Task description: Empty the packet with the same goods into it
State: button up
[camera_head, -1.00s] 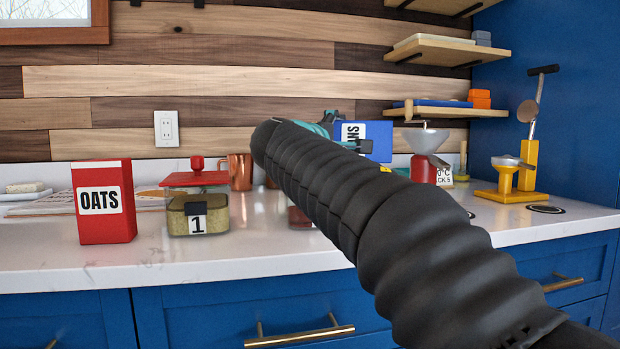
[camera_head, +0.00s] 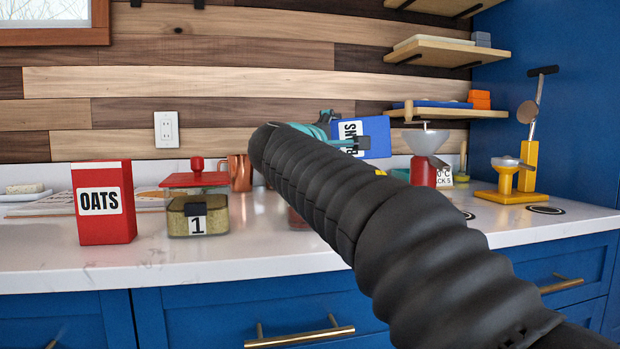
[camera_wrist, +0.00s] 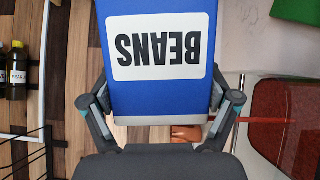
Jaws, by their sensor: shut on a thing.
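My gripper (camera_wrist: 160,112) is shut on the blue BEANS packet (camera_wrist: 130,100), with a finger on each side of it. The packet's label is upside down in the wrist view. In the head view, the packet (camera_head: 376,134) is held tilted above the counter, and my arm covers part of it. A glass jar with red-brown contents (camera_wrist: 290,130) is at the right of the wrist view, and mostly hidden behind my arm in the head view. Jar 1 (camera_head: 185,221) holds yellowish-green goods, with a red lid (camera_head: 190,180) showing above it. A red OATS packet (camera_head: 103,228) stands to its left.
A copper mug (camera_head: 241,172) stands behind the jars. A red-based funnel device (camera_head: 423,172) and a yellow stand (camera_head: 507,195) are on the right of the white counter (camera_head: 150,262). The counter's front strip is clear left of my arm.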

jog(key=shift+a+r+n+t+b, duration=0.15)
jog(key=shift+a+n+t, duration=0.3)
jog(key=shift+n, duration=0.6)
jog(key=shift+a+r+n+t+b, duration=0.2)
jog(key=shift+a+n+t, duration=0.2)
jog(key=shift+n, duration=0.7)
jog(key=shift+a+r+n+t+b, duration=0.15)
jog(key=shift+a+n+t, duration=0.25)
jog(key=shift+n, duration=0.65)
dwell(4.1)
